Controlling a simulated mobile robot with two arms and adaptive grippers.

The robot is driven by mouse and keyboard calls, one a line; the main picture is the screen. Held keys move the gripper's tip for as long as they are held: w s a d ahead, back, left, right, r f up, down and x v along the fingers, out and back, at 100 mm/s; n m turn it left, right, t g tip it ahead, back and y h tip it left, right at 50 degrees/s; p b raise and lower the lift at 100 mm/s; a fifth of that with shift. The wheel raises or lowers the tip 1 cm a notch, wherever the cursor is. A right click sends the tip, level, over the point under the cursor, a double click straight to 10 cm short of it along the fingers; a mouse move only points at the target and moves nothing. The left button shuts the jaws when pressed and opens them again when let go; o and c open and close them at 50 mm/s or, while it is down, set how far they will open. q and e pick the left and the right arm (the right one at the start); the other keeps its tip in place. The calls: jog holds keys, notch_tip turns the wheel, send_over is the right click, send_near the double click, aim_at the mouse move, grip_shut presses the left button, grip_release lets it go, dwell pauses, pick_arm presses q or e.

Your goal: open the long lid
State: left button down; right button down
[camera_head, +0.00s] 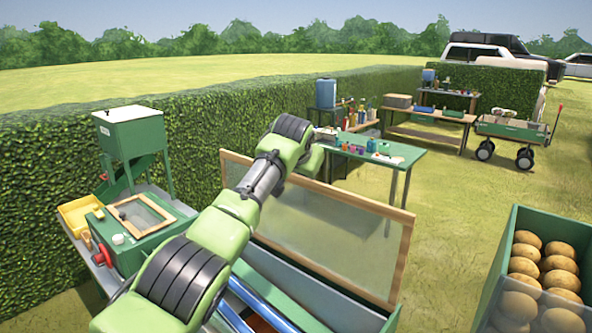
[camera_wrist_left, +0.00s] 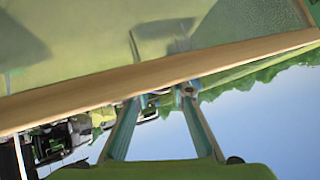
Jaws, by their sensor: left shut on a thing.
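The long lid (camera_head: 335,235) is a clear panel in a wooden frame. It stands raised and steeply tilted above a long green box (camera_head: 345,312), whose inside shows partly below it. My left arm crosses in front of the lid and hides part of its upper edge. In the left wrist view, the lid's wooden edge (camera_wrist_left: 60,97) runs across the picture. My left gripper (camera_wrist_left: 160,96) has its two fingers at this edge and is shut on it; the fingertips are partly hidden by the wood. My right gripper is not in view.
A green machine with a hopper (camera_head: 132,135) and a lidded green box (camera_head: 140,225) stand on a bench at left. A crate (camera_head: 545,225) of round brown produce stands at right. A green table (camera_head: 385,150) with small pots is behind the lid. Grass lies open between lid and crate.

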pick_arm(q)
jog(key=shift+d+f+g, duration=0.15)
jog(key=shift+f+g, duration=0.15)
jog(key=shift+f, duration=0.5)
jog(key=c, duration=1.8)
grip_release()
jog(key=shift+s+r, duration=0.3)
jog(key=shift+r, duration=0.25)
jog(key=shift+s+r, duration=0.25)
jog(key=shift+r, duration=0.3)
jog(key=v, duration=0.9)
jog(key=shift+s, duration=0.45)
